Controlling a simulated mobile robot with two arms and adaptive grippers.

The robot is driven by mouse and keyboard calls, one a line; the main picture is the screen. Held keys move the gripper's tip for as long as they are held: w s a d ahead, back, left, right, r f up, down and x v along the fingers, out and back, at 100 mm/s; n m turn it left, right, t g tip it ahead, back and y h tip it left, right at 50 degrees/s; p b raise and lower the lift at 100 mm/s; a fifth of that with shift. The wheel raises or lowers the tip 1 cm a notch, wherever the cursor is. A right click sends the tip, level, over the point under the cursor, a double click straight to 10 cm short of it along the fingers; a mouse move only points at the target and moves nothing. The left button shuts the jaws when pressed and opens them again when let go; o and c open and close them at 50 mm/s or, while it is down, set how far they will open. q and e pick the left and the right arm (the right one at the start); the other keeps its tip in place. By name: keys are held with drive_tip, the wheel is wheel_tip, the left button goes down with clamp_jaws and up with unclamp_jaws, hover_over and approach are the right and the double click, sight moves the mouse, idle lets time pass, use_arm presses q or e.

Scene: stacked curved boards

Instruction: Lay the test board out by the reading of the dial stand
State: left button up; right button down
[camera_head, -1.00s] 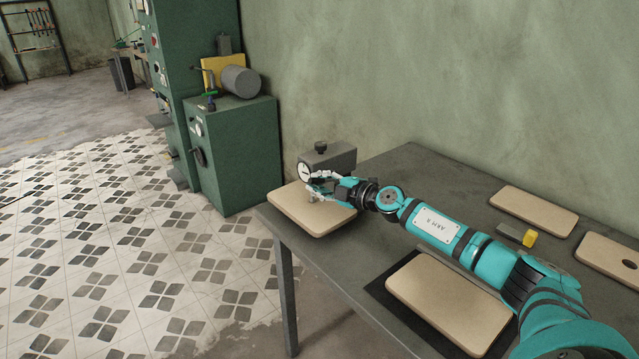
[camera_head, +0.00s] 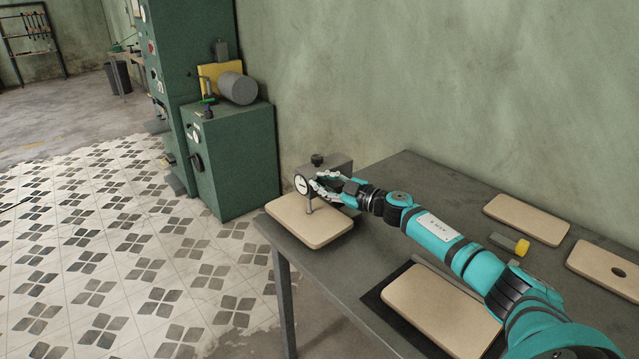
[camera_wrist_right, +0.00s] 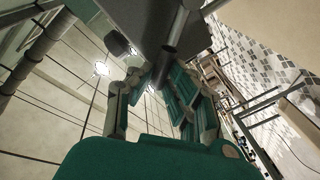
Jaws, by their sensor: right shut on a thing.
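The grey dial stand (camera_head: 338,170) stands at the far left end of the table, a round white dial (camera_head: 302,184) on its front. A tan board (camera_head: 312,228) lies beneath the dial, and the dial's thin stem (camera_head: 309,206) reaches down to it. I cannot tell whether the stem touches. My right gripper (camera_head: 318,187) is shut on a part of the dial stand beside the dial; its fingers hide which part. In the right wrist view, a grey cylinder (camera_wrist_right: 171,40) runs near the fingers. My left gripper is out of view.
Another tan board (camera_head: 445,312) lies on a black mat (camera_head: 374,298), partly behind my right arm. A plain board (camera_head: 526,219) and a board with a hole (camera_head: 608,268) lie at the back right, near a grey block with a yellow end (camera_head: 510,244). A green cabinet (camera_head: 237,160) stands beyond.

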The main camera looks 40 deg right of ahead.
drive_tip(key=shift+w+d+r+m+t+p, duration=0.15)
drive_tip(key=shift+d+m+p, duration=0.1)
drive_tip(key=shift+m, duration=0.25)
drive_tip(key=shift+s+d+r+m+t+p, duration=0.15)
drive_tip(key=shift+d+m, duration=0.15)
drive_tip(key=shift+m, duration=0.2)
drive_tip(key=shift+w+d+r+m+p, duration=0.15)
drive_tip(key=shift+d+m+p, duration=0.1)
drive_tip(key=shift+m, duration=0.25)
drive_tip(key=c, duration=1.6)
unclamp_jaws()
drive_tip(key=shift+d, duration=0.1)
drive_tip(key=shift+o, duration=0.2)
drive_tip(key=shift+s, duration=0.2)
drive_tip(key=v, duration=1.2)
drive_tip(key=shift+w+d+f, duration=0.1)
